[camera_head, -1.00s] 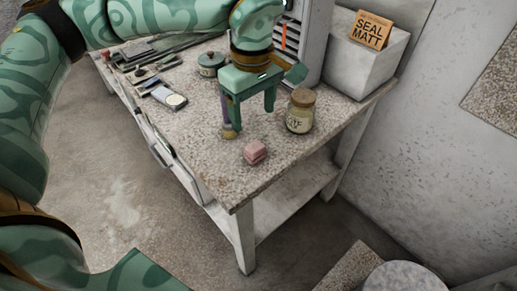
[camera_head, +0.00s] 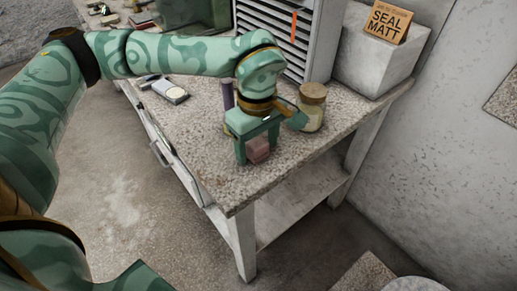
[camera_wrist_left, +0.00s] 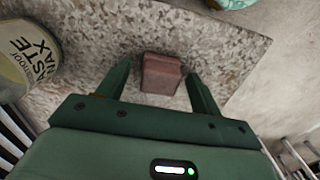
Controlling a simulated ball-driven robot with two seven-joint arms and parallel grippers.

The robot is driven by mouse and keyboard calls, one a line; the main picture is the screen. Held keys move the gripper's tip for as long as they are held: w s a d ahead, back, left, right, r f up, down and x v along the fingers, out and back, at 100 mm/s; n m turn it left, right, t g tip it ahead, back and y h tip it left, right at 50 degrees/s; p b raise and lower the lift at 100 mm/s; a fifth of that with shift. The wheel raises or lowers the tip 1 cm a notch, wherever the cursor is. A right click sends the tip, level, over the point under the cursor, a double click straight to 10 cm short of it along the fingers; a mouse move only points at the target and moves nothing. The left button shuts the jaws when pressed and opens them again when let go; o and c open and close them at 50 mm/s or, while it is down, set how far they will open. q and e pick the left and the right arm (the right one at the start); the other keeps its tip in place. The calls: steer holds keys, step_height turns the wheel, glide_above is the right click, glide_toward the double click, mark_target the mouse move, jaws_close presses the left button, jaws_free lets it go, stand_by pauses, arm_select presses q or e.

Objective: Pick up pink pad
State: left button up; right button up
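The pink pad (camera_head: 257,150) is a small block on the speckled top of the workbench (camera_head: 235,185), near its front corner. My left gripper (camera_head: 254,157) is just above the pad, fingers pointing down, and partly hides it. In the left wrist view the pad (camera_wrist_left: 161,73) lies between the fingertips of the open left gripper (camera_wrist_left: 160,75), with a gap visible on both sides. My right gripper is not in view.
A jar of paste wax (camera_head: 312,106) stands right of the gripper; it also shows in the left wrist view (camera_wrist_left: 25,55). A purple-handled tool (camera_head: 228,95) stands behind. A drawer cabinet (camera_head: 275,40) and a pale block (camera_head: 375,55) with a seal matt card (camera_head: 388,20) are at the back.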

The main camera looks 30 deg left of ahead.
mark_target(258, 143)
arm_select(q)
steer(key=c, duration=0.9)
steer(key=shift+c, duration=0.2)
steer(key=shift+r+p, duration=0.3)
steer(key=shift+r, duration=0.15)
step_height(258, 143, up, 3)
steer(key=shift+p, duration=0.85)
steer(key=s+r+p, duration=0.2)
steer(key=s+r, duration=0.2)
steer(key=s, duration=0.3)
steer(key=s+a+r+p, duration=0.1)
steer(key=s+r+p, duration=0.2)
steer(key=s+r, duration=0.2)
steer(key=shift+s+a, duration=0.25)
steer(key=shift+s, duration=0.7)
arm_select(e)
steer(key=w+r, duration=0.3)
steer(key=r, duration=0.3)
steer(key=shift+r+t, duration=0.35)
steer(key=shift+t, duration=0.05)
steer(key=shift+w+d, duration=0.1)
